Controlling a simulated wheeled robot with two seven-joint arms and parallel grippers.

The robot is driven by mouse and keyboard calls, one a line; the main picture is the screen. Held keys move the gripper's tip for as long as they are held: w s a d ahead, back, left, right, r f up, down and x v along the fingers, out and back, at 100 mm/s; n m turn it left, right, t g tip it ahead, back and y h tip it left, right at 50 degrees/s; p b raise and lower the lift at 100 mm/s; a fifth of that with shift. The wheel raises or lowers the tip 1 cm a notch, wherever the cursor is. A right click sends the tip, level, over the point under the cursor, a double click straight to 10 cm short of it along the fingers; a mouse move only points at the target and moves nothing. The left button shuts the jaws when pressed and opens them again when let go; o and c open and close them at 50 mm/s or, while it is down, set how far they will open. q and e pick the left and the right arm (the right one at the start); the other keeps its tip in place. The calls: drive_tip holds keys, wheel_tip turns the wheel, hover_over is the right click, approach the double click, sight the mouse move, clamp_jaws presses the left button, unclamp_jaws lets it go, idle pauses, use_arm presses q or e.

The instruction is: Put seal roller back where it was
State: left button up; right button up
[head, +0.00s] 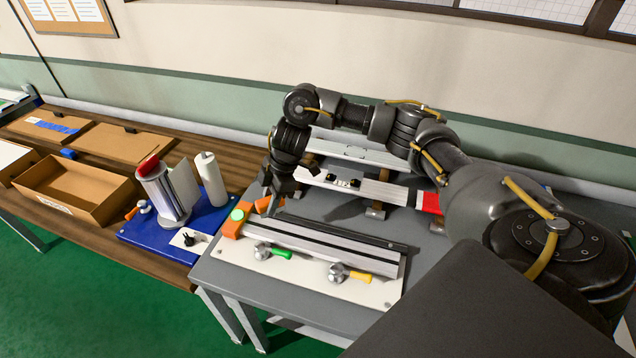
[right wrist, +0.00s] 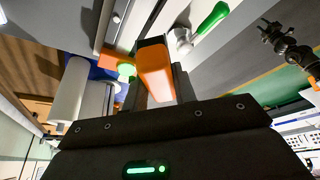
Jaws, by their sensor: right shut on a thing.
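My right gripper (head: 272,205) is shut on an orange piece (right wrist: 155,70), which I take to be the seal roller; only its orange body shows clearly between the fingers in the right wrist view. In the head view a bit of orange (head: 262,204) shows at the fingertips, just above the left end of the long profile (head: 330,243). The fingers hide the rest of it. A dark arm end that seems to be my left gripper (right wrist: 280,38) shows small at the right of the right wrist view; its fingers are too small to read.
An orange block with a green button (head: 235,221) sits close to the held piece. Clamps with green (head: 280,254) and yellow (head: 360,275) handles stand in front of the profile. Left are a blue board (head: 150,236), white roll (head: 210,180) and open box (head: 75,190).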

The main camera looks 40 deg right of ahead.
drive_tip(key=s+a+m+t+b, duration=0.1)
drive_tip(key=a+b, duration=0.2)
drive_tip(key=a, duration=0.3)
drive_tip(key=s+a+m+b, duration=0.1)
drive_tip(key=s+a+b, duration=0.1)
drive_tip(key=a, duration=0.4)
drive_tip(key=s+a+m+b, duration=0.2)
drive_tip(key=s+a+b, duration=0.2)
drive_tip(key=s+a, duration=0.2)
drive_tip(key=shift+s+a+f+m+t+h, duration=0.25)
drive_tip(key=shift+s+f+m+h, duration=0.2)
drive_tip(key=shift+s, duration=0.7)
